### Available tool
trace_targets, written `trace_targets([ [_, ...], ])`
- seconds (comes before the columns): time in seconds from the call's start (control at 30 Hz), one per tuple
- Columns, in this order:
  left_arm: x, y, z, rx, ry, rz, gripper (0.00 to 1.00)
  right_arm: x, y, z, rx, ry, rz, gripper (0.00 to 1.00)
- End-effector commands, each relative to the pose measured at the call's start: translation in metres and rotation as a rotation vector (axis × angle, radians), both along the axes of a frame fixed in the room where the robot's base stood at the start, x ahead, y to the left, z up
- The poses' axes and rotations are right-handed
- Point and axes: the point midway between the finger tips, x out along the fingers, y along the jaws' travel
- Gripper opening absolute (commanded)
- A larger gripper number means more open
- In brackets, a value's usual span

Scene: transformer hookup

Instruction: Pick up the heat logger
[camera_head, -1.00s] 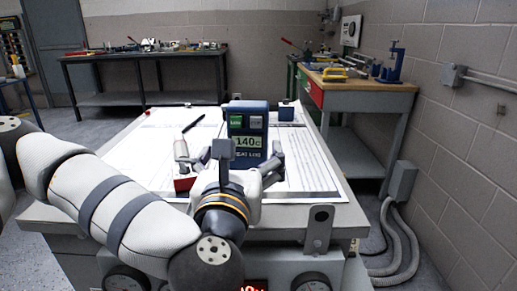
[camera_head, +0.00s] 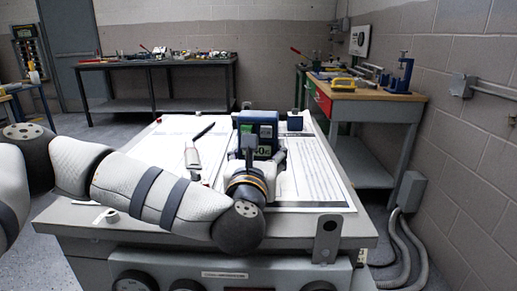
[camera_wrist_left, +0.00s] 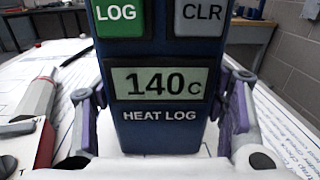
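The heat logger (camera_head: 262,130) is a dark blue upright block with a green LOG button, a grey CLR button and a display reading 140 C. It stands on the paper-covered bench top (camera_head: 345,228). In the left wrist view the heat logger (camera_wrist_left: 165,133) fills the middle, close to the camera. My left gripper (camera_wrist_left: 165,108) has one purple-padded finger on each side of it. The fingers are spread, with a narrow gap visible at the left pad; contact on the right is unclear. In the head view my left gripper (camera_head: 260,160) is partly hidden by its wrist. My right gripper is out of view.
A grey-and-white tool (camera_head: 192,155) and a black pen-like rod (camera_head: 204,131) lie left of the logger. A small blue box (camera_head: 295,121) stands behind it to the right. Paper sheets (camera_head: 310,165) right of the logger are clear.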

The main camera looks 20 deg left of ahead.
Motion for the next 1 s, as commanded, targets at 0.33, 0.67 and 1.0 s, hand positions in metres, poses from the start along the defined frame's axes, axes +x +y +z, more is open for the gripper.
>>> trace_targets([
  [0.33, 0.000, 0.000, 0.003, -0.001, -0.001, 0.000, 0.30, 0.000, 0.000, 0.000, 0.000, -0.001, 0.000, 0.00],
  [0.67, -0.027, -0.011, 0.071, -0.002, -0.011, -0.005, 0.30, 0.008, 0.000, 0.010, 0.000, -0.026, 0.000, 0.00],
  [1.0, -0.113, -0.043, 0.124, 0.002, -0.005, -0.006, 0.30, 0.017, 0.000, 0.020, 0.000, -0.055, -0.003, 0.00],
])
